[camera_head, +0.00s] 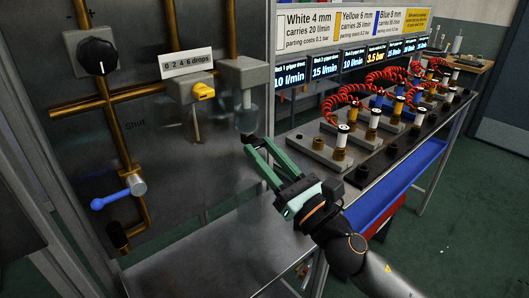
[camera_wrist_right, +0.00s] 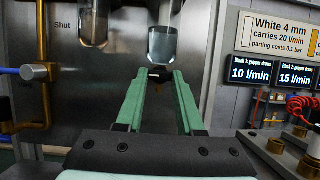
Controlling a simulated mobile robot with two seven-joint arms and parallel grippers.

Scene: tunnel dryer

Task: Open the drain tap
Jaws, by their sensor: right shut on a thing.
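A clear bowl (camera_head: 246,120) hangs under a grey block (camera_head: 243,75) on the metal panel, and it fills the upper middle of the right wrist view (camera_wrist_right: 163,45). My right gripper (camera_head: 249,142) has its green fingers just under this bowl. In the right wrist view its fingertips (camera_wrist_right: 157,76) close in on a small dark piece at the bowl's bottom, which looks like the drain tap; the fingers mostly hide it. A blue lever (camera_head: 111,200) on a grey valve body (camera_head: 137,185) sits on the brass pipe at lower left, near the word "Shut". My left gripper is not in view.
A yellow knob (camera_head: 204,91) and a black dial (camera_head: 97,51) are on the panel. A second clear bowl (camera_wrist_right: 94,25) hangs left of my right gripper. To the right, a bench (camera_head: 372,180) carries several blocks with red coiled hoses. A steel shelf (camera_head: 200,262) lies below.

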